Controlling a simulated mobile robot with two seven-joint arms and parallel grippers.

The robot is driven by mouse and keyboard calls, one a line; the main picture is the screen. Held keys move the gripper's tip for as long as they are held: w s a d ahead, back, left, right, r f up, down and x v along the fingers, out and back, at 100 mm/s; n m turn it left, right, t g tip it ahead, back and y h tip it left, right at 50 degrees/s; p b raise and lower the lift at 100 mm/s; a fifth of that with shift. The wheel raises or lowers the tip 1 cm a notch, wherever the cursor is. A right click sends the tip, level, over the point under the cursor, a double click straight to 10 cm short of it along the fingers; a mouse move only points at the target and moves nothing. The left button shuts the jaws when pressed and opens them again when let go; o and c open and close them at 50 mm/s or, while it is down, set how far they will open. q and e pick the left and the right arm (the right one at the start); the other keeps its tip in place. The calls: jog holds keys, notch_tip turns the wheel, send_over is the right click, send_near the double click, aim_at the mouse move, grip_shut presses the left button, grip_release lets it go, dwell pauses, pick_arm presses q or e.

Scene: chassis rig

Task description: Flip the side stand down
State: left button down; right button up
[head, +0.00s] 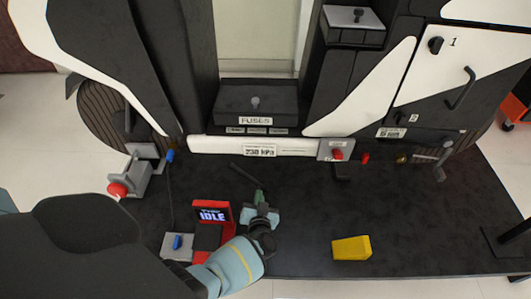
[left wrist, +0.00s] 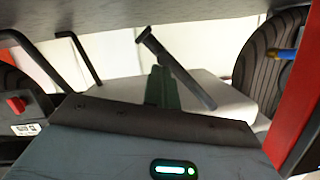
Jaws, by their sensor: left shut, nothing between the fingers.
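A thin dark bar, which looks like the side stand (head: 243,173), shows below the white sill of the rig in the head view, slanting down to the right. In the left wrist view the side stand (left wrist: 182,72) slants across the upper middle, with a wider end at its upper left. My left gripper (head: 259,196) has its green fingers shut with nothing between them, just below the bar's lower right end in the head view. The fingers (left wrist: 162,87) appear close beside the bar in the wrist view; I cannot tell whether they touch it. My right gripper is not in view.
A red block with an "IDLE" screen (head: 212,215) stands just left of my gripper. A grey box with a blue switch (head: 177,246) is further left, and a yellow block (head: 351,248) lies to the right. The dark mat (head: 310,210) between is clear.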

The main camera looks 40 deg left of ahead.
pick_arm(q)
jog(key=shift+s+a+f+m+y+b, duration=0.15)
jog(key=shift+s+a+f+m+b, duration=0.15)
jog(key=shift+f+m, duration=0.2)
jog(key=shift+s+a+f+m+y+b, duration=0.15)
jog(key=shift+s+a+f+m, duration=0.05)
jog(key=shift+a+f+m, duration=0.25)
jog(key=shift+s+a+f+m+y, duration=0.25)
jog(key=shift+a+m+y, duration=0.1)
jog(key=shift+m, duration=0.5)
jog(key=shift+s+a+m, duration=0.1)
jog(key=shift+a+m, duration=0.05)
jog(key=shift+m, duration=0.15)
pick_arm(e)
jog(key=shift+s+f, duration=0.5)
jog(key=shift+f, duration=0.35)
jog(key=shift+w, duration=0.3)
